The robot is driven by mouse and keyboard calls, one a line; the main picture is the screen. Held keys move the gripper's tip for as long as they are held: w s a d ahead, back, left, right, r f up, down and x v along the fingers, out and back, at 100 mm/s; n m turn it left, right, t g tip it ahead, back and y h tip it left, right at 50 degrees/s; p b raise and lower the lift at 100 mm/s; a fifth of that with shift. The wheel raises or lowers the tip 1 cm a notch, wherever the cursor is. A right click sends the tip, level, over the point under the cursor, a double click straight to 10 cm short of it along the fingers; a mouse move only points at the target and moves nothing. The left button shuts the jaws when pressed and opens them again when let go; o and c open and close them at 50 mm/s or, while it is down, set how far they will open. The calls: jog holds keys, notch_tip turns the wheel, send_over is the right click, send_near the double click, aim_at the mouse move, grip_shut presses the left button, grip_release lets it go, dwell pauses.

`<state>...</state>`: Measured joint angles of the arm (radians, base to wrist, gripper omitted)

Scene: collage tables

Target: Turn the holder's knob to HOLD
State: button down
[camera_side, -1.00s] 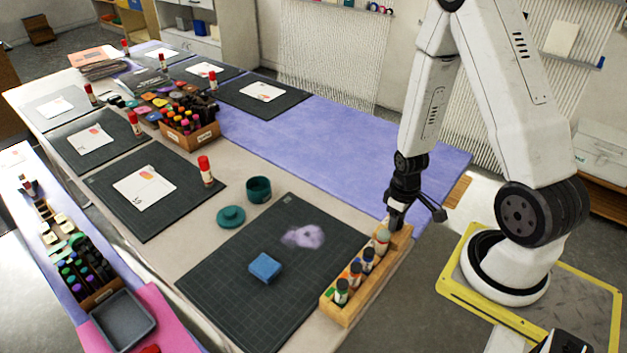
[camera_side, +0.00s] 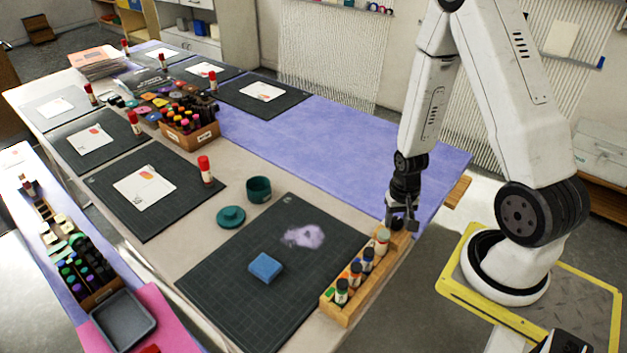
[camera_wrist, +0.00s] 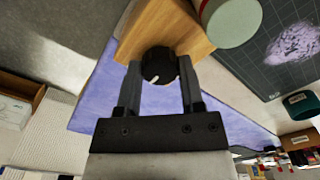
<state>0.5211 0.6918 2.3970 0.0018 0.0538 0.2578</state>
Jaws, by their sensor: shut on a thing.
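The wooden holder (camera_side: 338,314) stands along the right edge of the near dark mat and bears several small bottles. Its black knob (camera_wrist: 160,66) sits on the wood at the end under my gripper and has a white pointer mark facing down in the wrist view. My gripper (camera_wrist: 160,72) is shut on the knob, with one finger on each side. In the side view my gripper (camera_side: 403,226) points down at the holder's far end and hides the knob. No HOLD lettering can be read.
A pale-capped jar (camera_wrist: 232,20) stands close beside the knob. The dark mat (camera_side: 225,290) bears a blue block (camera_side: 265,268) and a purple smear (camera_side: 303,236). A teal cup (camera_side: 258,190) and teal lid (camera_side: 231,217) lie beyond. The purple cover (camera_side: 330,150) is largely clear.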

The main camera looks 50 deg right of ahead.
aim_at(396, 221)
jog(key=shift+w, duration=0.1)
dwell(0.3)
jog(key=shift+c, duration=1.1)
grip_release()
jog(key=shift+r, duration=0.15)
jog(key=shift+r, duration=3.8)
jog(key=w+a+r+n+t, duration=0.2)
jog(key=w+a+r+n, duration=0.2)
jog(key=a+r+n, duration=0.4)
jog(key=a+n, duration=0.1)
jog(key=a, duration=0.4)
jog(key=shift+w+a+r+t, duration=0.2)
jog(key=shift+a+r+t, duration=0.1)
jog(key=shift+r, duration=0.1)
